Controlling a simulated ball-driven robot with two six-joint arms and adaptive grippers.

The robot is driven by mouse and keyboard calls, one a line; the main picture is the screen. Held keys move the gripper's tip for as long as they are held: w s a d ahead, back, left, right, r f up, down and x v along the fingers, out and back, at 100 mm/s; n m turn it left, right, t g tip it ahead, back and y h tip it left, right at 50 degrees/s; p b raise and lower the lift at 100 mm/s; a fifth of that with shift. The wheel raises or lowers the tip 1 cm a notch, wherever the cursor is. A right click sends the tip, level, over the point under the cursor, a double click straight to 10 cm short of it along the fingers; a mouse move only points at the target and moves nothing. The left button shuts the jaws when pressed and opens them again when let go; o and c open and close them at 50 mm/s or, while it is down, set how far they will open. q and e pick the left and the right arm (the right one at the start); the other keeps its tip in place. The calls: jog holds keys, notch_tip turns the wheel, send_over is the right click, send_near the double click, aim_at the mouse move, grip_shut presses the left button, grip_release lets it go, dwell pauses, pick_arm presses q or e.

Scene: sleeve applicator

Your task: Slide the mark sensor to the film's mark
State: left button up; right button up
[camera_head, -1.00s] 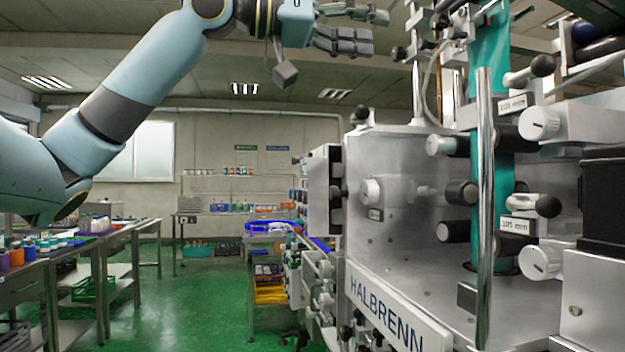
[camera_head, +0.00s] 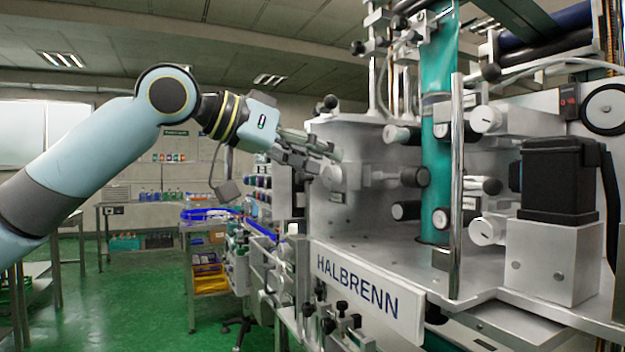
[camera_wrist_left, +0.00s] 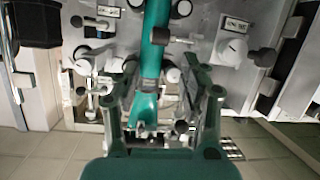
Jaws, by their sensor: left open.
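The film (camera_head: 437,150) is a teal strip running upright through the machine, past white and dark rollers. The film also shows in the left wrist view (camera_wrist_left: 155,50), running down between my fingers in the picture. I cannot pick out the mark sensor with certainty among the small fittings. My left gripper (camera_head: 318,148) is open, left of the film in the head view, near the machine's upper left corner. It also shows in the left wrist view (camera_wrist_left: 163,95). My right gripper is out of view.
A bright upright rod (camera_head: 456,190) stands in front of the film. White knobs (camera_head: 487,119) with dark-tipped levers stick out beside it. A black box (camera_head: 558,180) sits on a grey block at the right. Green floor (camera_head: 150,300) is open at the left.

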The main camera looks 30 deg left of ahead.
pick_arm(q)
jog(key=shift+s+d+f+y, duration=0.1)
jog(key=shift+f+y, duration=0.05)
jog(key=shift+f, duration=0.8)
jog(key=shift+d+f+y, duration=0.1)
jog(key=shift+f+y, duration=0.05)
jog(key=shift+f, duration=0.8)
